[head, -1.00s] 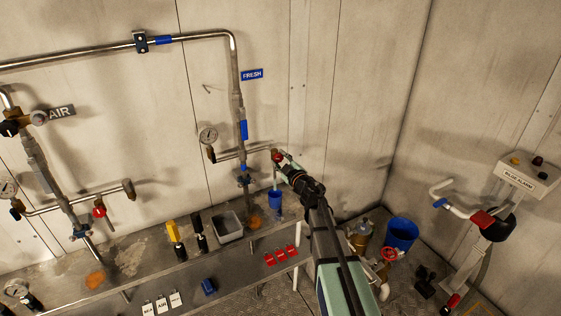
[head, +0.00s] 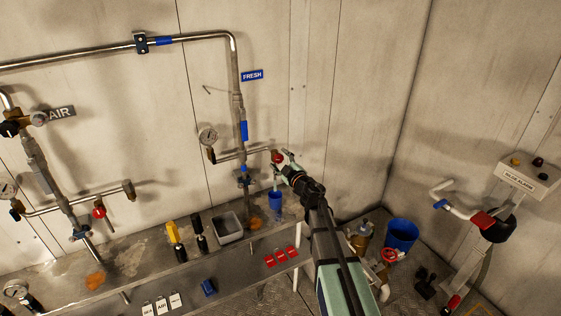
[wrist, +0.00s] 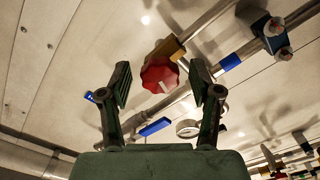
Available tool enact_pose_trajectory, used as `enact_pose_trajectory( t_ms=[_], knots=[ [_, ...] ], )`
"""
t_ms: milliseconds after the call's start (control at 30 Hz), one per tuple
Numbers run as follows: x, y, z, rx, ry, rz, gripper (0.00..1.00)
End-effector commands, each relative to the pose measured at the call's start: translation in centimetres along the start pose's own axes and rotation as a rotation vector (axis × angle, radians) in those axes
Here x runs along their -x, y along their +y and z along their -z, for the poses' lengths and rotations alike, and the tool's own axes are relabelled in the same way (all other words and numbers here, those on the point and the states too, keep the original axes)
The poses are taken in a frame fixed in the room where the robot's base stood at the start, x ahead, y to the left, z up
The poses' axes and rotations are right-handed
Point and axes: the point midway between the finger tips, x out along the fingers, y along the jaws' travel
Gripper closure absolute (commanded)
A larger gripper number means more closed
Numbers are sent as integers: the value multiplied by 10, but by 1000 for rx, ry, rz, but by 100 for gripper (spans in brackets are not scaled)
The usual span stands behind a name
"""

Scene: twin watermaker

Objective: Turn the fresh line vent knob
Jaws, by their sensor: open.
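The fresh line vent knob (head: 277,156) is small and red, at the right end of the short branch pipe below the blue FRESH sign (head: 251,75). In the wrist view the knob (wrist: 160,72) is lobed, with a pale mark on its face, on a brass fitting (wrist: 166,47). My gripper (head: 284,160) is at the knob in the head view. In the wrist view my gripper (wrist: 160,84) is open. Its two fingers stand left and right of the knob, with a visible gap on each side. Whether the fingertips reach past the knob's face is hard to tell.
A pressure gauge (head: 208,136) stands on the same branch, left of the knob. A grey bin (head: 229,228) stands left of the cup. The wall right of the gripper is clear.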

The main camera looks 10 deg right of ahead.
Motion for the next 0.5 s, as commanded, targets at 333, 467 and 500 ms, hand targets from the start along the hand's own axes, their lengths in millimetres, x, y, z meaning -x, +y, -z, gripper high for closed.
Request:
enact_pose_trajectory(
  t_ms=[333, 467, 500],
  knots=[
    [30, 0, 1, 0, -1, -1, 37],
    [54, -1, 1, 0, -1, -1, 37],
    [62, -1, 1, 0, -2, -1, 37]
  ],
)
